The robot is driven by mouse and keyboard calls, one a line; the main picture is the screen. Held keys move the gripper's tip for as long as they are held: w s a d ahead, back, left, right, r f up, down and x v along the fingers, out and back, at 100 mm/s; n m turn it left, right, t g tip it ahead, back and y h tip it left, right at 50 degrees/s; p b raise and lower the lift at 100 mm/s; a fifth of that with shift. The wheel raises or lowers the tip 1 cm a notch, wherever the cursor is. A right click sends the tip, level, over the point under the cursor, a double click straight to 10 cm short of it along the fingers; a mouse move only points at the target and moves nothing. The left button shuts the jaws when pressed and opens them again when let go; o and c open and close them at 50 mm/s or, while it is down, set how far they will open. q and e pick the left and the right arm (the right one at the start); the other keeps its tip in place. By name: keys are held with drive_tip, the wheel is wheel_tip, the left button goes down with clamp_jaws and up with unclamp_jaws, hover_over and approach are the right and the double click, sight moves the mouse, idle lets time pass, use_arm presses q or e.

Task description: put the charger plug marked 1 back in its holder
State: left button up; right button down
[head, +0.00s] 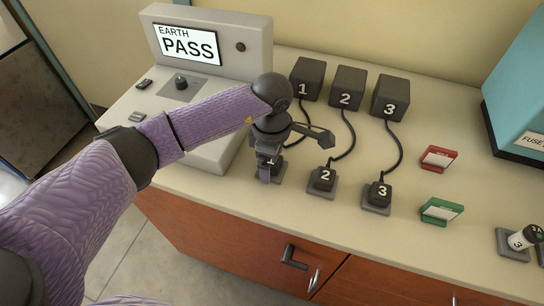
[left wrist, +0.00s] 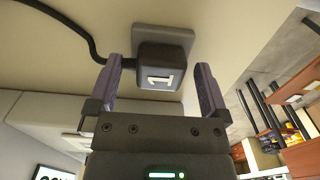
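The black charger plug marked 1 (left wrist: 160,66) sits on its square grey holder (left wrist: 170,32) in the left wrist view, cord running off to the left. In the head view plug 1 (head: 270,161) is mostly hidden under my left wrist. My left gripper (head: 267,172) points down over it. In the left wrist view the left gripper's fingers (left wrist: 158,75) are spread, one on each side of the plug, with a gap showing on both sides. Whether the plug is fully seated cannot be told. My right gripper is not in view.
Plug 2 (head: 323,179) and plug 3 (head: 377,194) sit in holders to the right. Charger blocks 1 (head: 307,78), 2 (head: 347,88) and 3 (head: 391,97) stand behind. A tester reading EARTH PASS (head: 215,85) stands left. Red (head: 439,158) and green (head: 441,210) items lie right.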

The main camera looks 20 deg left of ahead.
use_arm(q)
wheel_tip(320, 180, up, 10)
drive_tip(key=p, duration=0.2)
drive_tip(key=shift+f, duration=0.1)
idle(0.6)
